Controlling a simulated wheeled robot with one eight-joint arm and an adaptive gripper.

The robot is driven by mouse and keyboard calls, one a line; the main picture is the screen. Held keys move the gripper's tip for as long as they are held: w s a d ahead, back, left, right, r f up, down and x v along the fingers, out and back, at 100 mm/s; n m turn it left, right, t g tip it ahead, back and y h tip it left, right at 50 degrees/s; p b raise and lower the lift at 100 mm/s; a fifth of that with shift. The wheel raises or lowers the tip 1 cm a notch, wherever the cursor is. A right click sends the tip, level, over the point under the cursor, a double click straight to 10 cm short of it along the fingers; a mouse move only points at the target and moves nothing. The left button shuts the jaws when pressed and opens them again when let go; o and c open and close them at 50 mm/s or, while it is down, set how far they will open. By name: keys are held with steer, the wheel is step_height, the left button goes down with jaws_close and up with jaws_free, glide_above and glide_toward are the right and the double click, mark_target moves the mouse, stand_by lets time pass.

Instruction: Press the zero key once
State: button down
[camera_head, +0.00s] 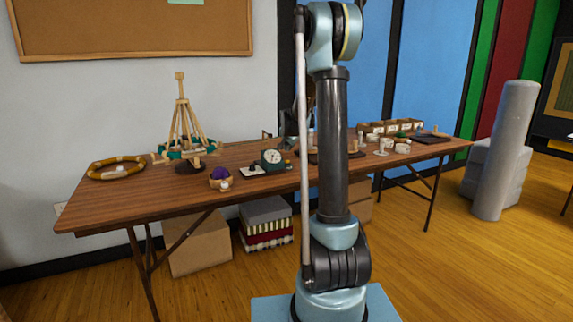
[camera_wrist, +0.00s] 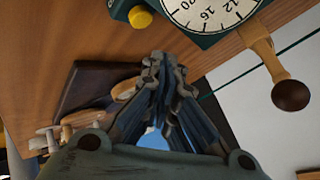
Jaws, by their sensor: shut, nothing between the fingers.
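A dark green scale with a round white dial (camera_wrist: 208,10) is at the top of the wrist view, partly cut off. A yellow round key (camera_wrist: 141,17) sticks out from its corner; no zero label on it is readable. In the head view the scale (camera_head: 272,158) stands on the table, and its key is too small to tell. My gripper (camera_wrist: 163,62) is shut and empty in the wrist view. Its fingertips are below and slightly right of the yellow key in the picture, apart from it. In the head view my arm hides the gripper.
A wooden handle with a dark round end (camera_wrist: 290,95) juts beside the scale. A dark tray (camera_wrist: 85,85) and wooden-handled tools (camera_wrist: 85,117) lie left of my gripper. On the table (camera_head: 125,208) stand a bowl with a purple ball (camera_head: 220,175) and a wooden frame (camera_head: 183,115).

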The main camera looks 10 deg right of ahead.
steer(key=shift+r, duration=1.1)
steer(key=shift+s, duration=0.1)
steer(key=s+f+n+g, duration=0.2)
steer(key=s+n+g, duration=0.15)
steer(key=s, duration=1.75)
steer(key=s+f+n+g, duration=0.2)
steer(key=s+n, duration=0.2)
steer(key=s, duration=1.7)
steer(key=s+f+n, duration=0.1)
steer(key=s+f, duration=0.3)
steer(key=s, duration=0.3)
steer(key=s+f+n+g+y, duration=0.1)
steer(key=s+f+n, duration=0.1)
steer(key=s+f, duration=0.2)
steer(key=s+a, duration=0.1)
steer(key=s, duration=0.2)
steer(key=shift+g, duration=0.25)
